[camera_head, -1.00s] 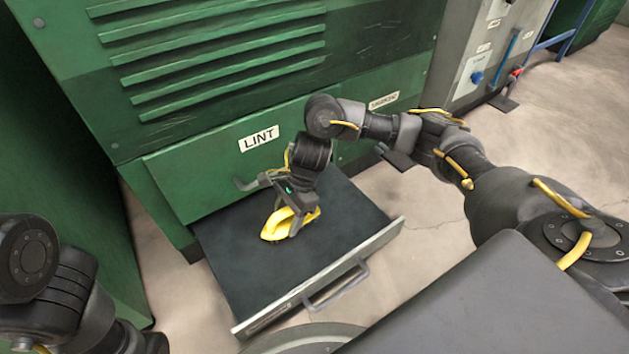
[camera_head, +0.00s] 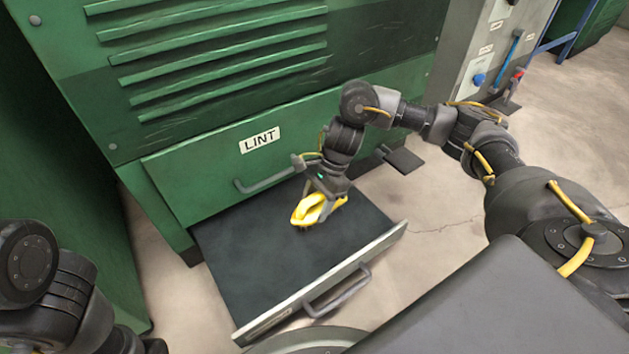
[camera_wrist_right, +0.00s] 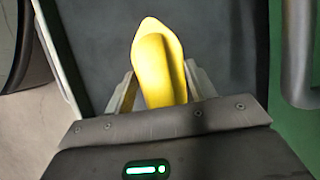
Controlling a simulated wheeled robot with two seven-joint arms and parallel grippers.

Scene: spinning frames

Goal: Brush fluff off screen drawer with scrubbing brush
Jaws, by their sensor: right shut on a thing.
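The yellow scrubbing brush (camera_head: 314,209) is held by its handle in my right gripper (camera_head: 325,197), at the right back part of the screen drawer. In the right wrist view the yellow brush (camera_wrist_right: 158,62) lies between the two fingers of my right gripper (camera_wrist_right: 160,88). The screen drawer (camera_head: 245,265) is pulled out, with a dark flat surface. No fluff can be made out on the dark surface. My left gripper is out of view; only my left arm shows at the lower left.
The drawer's raised metal front (camera_head: 320,283) carries a handle (camera_head: 337,293). Bare floor (camera_head: 430,215) lies to the right.

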